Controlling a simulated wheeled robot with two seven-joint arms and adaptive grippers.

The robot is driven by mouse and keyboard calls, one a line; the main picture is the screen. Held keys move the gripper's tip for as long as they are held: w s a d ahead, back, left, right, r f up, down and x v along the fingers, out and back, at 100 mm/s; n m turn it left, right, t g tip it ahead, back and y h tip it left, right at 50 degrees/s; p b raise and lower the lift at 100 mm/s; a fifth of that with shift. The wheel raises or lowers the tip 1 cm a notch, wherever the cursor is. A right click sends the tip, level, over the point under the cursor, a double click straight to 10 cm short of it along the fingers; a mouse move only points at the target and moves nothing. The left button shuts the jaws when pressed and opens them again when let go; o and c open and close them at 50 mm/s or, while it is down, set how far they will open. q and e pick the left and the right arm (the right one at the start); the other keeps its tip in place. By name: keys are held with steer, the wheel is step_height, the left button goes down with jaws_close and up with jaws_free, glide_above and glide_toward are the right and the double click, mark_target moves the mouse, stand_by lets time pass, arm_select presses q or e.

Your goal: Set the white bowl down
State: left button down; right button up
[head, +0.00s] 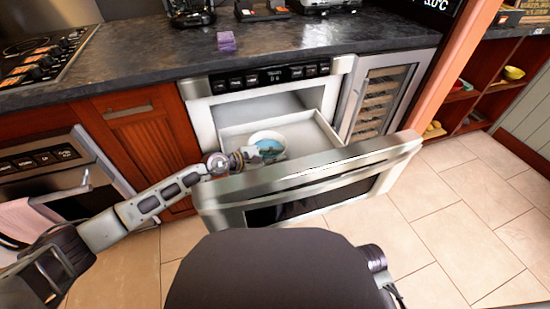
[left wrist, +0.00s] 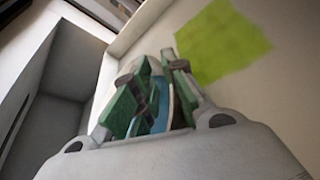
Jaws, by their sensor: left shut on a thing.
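The white bowl (head: 267,138), blue inside, is within the open microwave drawer (head: 310,132). My left gripper (head: 250,153) reaches over the drawer's left side and is shut on the bowl's near-left rim. I cannot tell whether the bowl touches the drawer floor. My right gripper is not in view.
The drawer's steel front (head: 310,175) stands pulled out below the dark countertop (head: 280,38). A purple block (head: 226,41) sits on the counter. A yellow-green patch (left wrist: 222,40) shows on a pale surface beside the fingers. Tiled floor (head: 440,225) at the right is clear.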

arm_select(q)
steer(key=shift+f, duration=0.1)
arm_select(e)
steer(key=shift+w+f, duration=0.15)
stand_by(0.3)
arm_select(q)
steer(key=c, duration=1.8)
jaws_free()
steer(key=shift+f, duration=0.1)
steer(key=shift+c, duration=0.2)
steer(key=o, duration=0.4)
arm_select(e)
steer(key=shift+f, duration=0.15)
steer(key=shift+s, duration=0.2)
arm_select(q)
steer(key=shift+s+a+r, duration=0.3)
steer(key=shift+a, duration=0.25)
steer(key=shift+s+a+r, duration=0.25)
steer(key=shift+s+a, duration=0.1)
steer(key=shift+a, duration=0.25)
steer(key=p+v, duration=0.1)
steer(key=v, duration=0.5)
steer(key=shift+v, duration=1.65)
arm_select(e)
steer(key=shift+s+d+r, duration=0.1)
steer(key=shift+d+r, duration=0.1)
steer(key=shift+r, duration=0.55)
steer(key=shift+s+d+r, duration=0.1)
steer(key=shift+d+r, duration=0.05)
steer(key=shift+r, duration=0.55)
